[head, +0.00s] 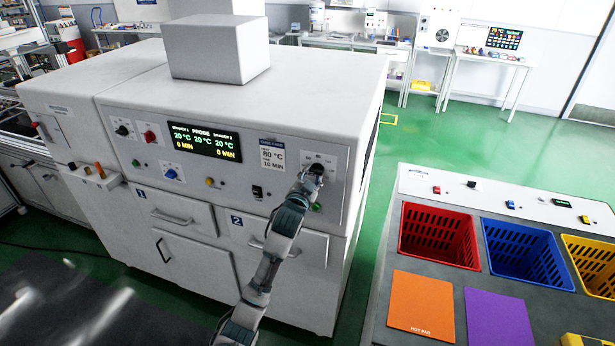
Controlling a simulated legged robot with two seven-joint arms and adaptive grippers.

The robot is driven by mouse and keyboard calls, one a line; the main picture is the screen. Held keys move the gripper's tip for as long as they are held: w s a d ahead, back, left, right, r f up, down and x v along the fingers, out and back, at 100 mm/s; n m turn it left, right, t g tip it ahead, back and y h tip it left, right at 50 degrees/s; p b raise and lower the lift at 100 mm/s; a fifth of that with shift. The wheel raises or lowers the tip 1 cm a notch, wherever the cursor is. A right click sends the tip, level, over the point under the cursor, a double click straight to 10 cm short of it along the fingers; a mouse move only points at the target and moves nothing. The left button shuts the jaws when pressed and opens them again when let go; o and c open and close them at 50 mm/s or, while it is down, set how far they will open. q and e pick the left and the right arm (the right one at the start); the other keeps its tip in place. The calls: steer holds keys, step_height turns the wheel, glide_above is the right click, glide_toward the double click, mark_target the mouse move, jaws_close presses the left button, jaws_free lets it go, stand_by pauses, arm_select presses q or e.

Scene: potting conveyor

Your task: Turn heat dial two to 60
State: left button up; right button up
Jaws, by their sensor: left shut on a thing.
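My left gripper (312,176) is at the right end of the white oven's front panel. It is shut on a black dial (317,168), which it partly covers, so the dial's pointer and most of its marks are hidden. Another black dial (122,130) is at the panel's left end, by a red knob (149,136). The display (205,141) reads 20 °C in three places and 0 MIN at both sides. A label (272,155) beside it reads 80 °C and 10 MIN. My right gripper is not in view.
Below the panel are drawers marked 1 and 2 (237,221). A green button (317,207) sits just below my gripper. To the right, a grey table holds a red basket (440,233), a blue basket (525,253) and an orange pad (421,304). Green floor lies between.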

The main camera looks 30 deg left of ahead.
arm_select(q)
steer(key=shift+d+r+t, duration=0.3)
steer(key=shift+d+r, duration=0.1)
steer(key=shift+r, duration=0.25)
steer(key=o, duration=1.1)
steer(key=shift+c, duration=0.2)
steer(key=shift+o, duration=0.9)
steer(key=shift+w+d, duration=0.1)
steer(key=shift+w, duration=0.1)
steer(key=shift+d, duration=0.5)
steer(key=shift+s+d, duration=0.1)
steer(key=shift+s, duration=0.2)
steer(key=v, duration=1.1)
steer(key=shift+s+d+r, duration=0.2)
steer(key=shift+s+d, duration=0.1)
steer(key=shift+d, duration=0.2)
